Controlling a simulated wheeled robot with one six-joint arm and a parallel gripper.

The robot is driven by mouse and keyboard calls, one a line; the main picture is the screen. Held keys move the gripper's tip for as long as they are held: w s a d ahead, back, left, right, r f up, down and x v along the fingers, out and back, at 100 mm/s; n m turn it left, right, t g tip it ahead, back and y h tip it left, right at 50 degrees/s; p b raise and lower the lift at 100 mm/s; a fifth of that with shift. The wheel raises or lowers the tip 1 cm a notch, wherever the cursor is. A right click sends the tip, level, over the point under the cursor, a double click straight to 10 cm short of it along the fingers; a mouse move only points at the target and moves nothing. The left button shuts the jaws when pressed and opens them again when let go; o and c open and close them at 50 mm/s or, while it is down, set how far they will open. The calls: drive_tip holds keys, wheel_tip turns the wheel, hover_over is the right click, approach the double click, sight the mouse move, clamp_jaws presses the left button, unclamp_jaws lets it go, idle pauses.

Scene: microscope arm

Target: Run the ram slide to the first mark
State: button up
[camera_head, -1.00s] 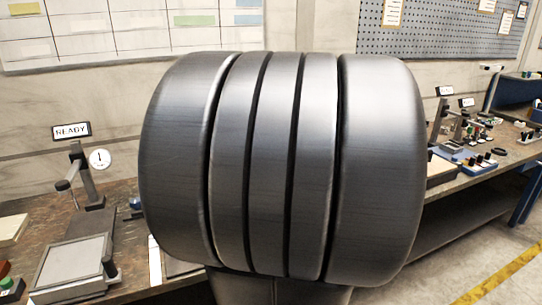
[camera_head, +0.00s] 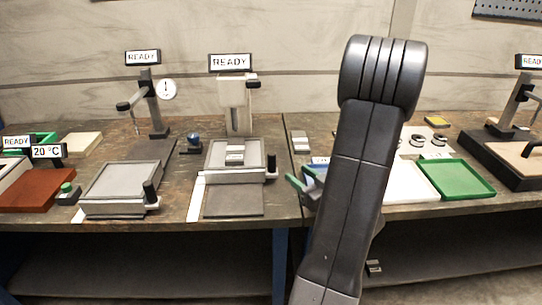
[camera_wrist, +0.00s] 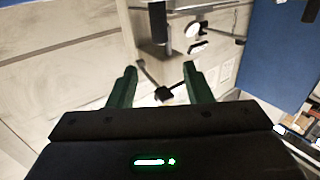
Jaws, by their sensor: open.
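The middle stand (camera_head: 237,105) has a pale upright slide with a dark slot under a READY sign. A small black knob (camera_head: 253,84) sticks out at the right of its top. I cannot make out any marks on the slide. A grey block (camera_head: 234,155) rests on the stand's table. My gripper (camera_wrist: 160,68) shows in the wrist view with two green fingers apart and nothing held between them. A small dark part shows beyond the gap, too unclear to name. In the head view my arm hides most of the gripper, right of the stand.
A dial-gauge stand (camera_head: 150,105) and a grey plate (camera_head: 124,182) are to the left. A green tray (camera_head: 456,179) and a white tray (camera_head: 411,183) lie right of my arm. Another stand (camera_head: 512,105) is at far right. The bench edge runs along the front.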

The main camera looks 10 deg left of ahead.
sight(275, 157)
drive_tip(key=p+x, duration=0.1)
drive_tip(key=x, duration=1.2)
drive_tip(key=shift+w+a+p, duration=0.1)
drive_tip(key=shift+p, duration=0.3)
drive_tip(key=shift+c, duration=0.4)
clamp_jaws()
